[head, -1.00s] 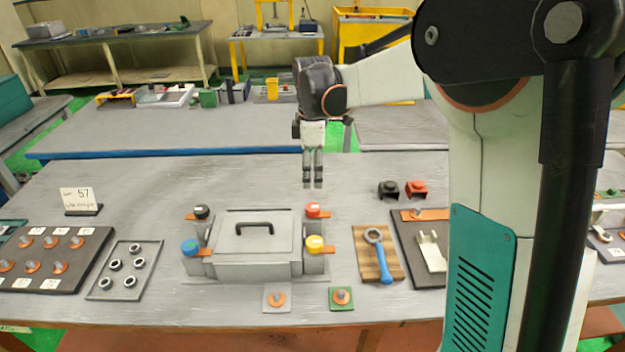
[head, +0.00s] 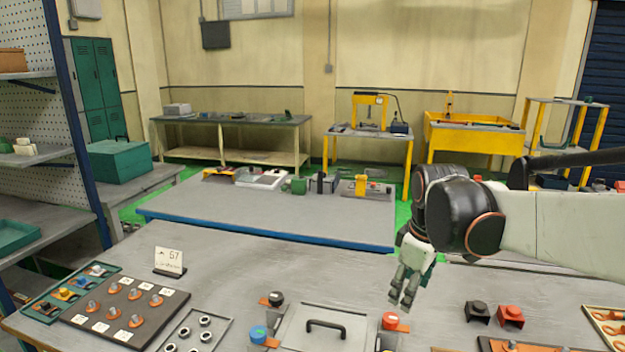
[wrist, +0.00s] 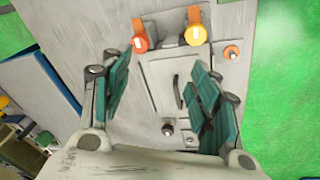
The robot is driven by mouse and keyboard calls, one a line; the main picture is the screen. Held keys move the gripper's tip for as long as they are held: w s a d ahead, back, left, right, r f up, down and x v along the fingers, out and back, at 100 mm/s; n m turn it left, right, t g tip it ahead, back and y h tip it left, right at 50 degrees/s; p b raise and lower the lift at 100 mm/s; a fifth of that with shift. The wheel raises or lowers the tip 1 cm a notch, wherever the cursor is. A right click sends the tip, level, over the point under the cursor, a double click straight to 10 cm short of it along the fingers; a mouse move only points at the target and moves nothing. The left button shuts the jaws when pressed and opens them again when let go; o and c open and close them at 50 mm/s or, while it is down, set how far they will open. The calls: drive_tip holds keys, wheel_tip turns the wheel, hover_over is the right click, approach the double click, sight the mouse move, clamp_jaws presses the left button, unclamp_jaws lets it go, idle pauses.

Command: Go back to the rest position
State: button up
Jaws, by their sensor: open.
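My gripper (head: 403,298) hangs above the far right corner of the grey box with a black handle (head: 326,326), close to the red-capped terminal (head: 390,321) in the picture. Its two fingers are apart with nothing between them. In the wrist view, my gripper (wrist: 161,66) shows its green-padded fingers spread above the same grey box (wrist: 165,72). A red-and-orange terminal (wrist: 139,38) and a yellow-and-orange one (wrist: 195,30) show beyond the fingertips. The front part of the box is cut off in the head view.
A black block (head: 478,312) and a red block (head: 510,316) sit right of my gripper. A number card (head: 168,261), a dark tray of studs (head: 125,306) and a tray of rings (head: 196,333) lie left. Another table (head: 280,216) stands behind.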

drive_tip(key=s+f+m+t, duration=0.1)
drive_tip(key=s+m, duration=0.3)
drive_tip(key=s, duration=0.5)
drive_tip(key=s+f+m+t, duration=0.1)
drive_tip(key=s+m+t, duration=0.2)
drive_tip(key=s, duration=0.6)
drive_tip(key=m, duration=0.2)
drive_tip(key=shift+a+f+m+t+b, duration=0.15)
drive_tip(key=shift+f+m+t+b, duration=0.15)
drive_tip(key=shift+f+t+b, duration=0.1)
drive_tip(key=shift+w, duration=0.1)
